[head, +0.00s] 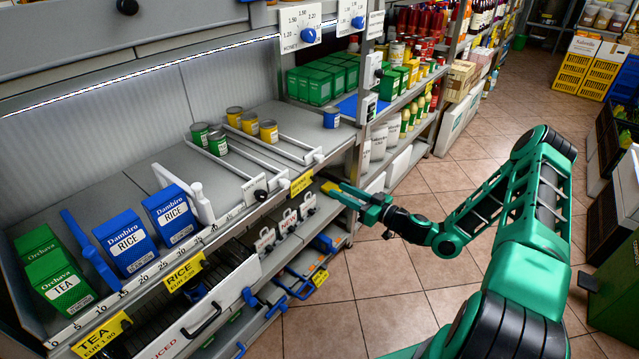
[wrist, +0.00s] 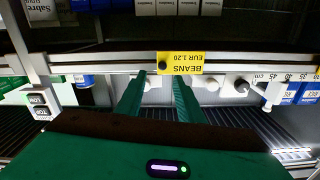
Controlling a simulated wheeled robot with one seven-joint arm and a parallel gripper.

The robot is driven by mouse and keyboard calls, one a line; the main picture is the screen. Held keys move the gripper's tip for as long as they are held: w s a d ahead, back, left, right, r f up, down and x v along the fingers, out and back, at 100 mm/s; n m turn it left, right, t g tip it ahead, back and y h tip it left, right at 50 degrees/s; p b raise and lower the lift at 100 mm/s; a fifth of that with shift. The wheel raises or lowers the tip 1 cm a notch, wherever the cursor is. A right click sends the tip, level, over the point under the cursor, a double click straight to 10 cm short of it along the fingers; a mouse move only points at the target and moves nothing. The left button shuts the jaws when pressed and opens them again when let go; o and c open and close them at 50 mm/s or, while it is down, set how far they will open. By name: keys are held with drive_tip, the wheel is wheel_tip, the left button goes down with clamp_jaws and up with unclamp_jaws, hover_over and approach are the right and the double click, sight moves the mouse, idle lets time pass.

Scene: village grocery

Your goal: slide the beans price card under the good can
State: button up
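The yellow beans price card (head: 301,182) hangs on the front shelf edge. In the wrist view the card (wrist: 184,62) appears upside down, just beyond my fingertips. My gripper (head: 338,190) is in front of the shelf edge, right of the card. In the wrist view its two green fingers (wrist: 160,76) stand apart with nothing seen between them.
White divider rails (head: 262,148) run between the cans. Blue rice boxes (head: 170,217) and green tea boxes (head: 55,270) stand at left. Rice (head: 184,271) and tea (head: 102,336) cards hang along the same edge. Drawers with handles lie below. The tiled floor (head: 365,285) in front is clear.

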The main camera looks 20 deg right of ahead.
sight(317, 180)
drive_tip(key=x, duration=0.9)
drive_tip(key=shift+a, duration=0.2)
clamp_jaws()
